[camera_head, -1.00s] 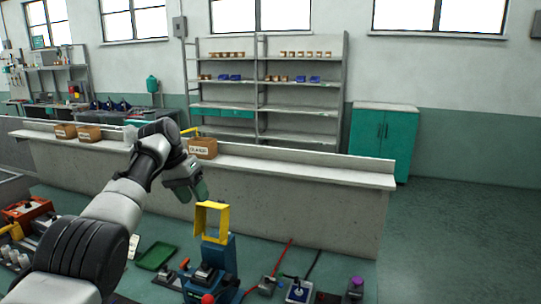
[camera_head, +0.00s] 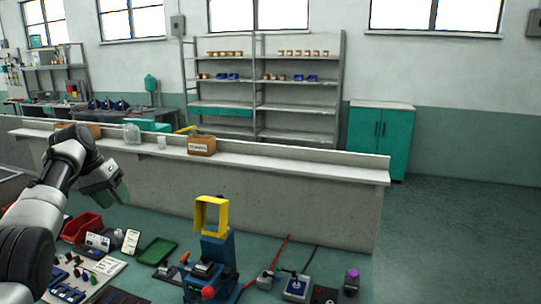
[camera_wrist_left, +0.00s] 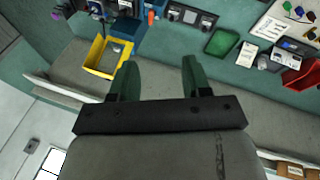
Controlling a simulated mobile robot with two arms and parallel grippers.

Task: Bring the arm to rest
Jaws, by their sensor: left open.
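My left gripper (camera_head: 119,190) is at the left of the head view, raised above the bench and in front of the long counter. In the left wrist view its two green fingers (camera_wrist_left: 156,72) stand well apart with nothing between them. The left arm comes in from the lower left edge. My right gripper does not show in any view.
A blue machine with a yellow frame (camera_head: 211,216) stands on the green bench, apart from the gripper. A green tray (camera_head: 157,252), a red bin (camera_head: 82,227) and small parts lie to its left. A cardboard box (camera_head: 201,145) sits on the counter (camera_head: 290,168).

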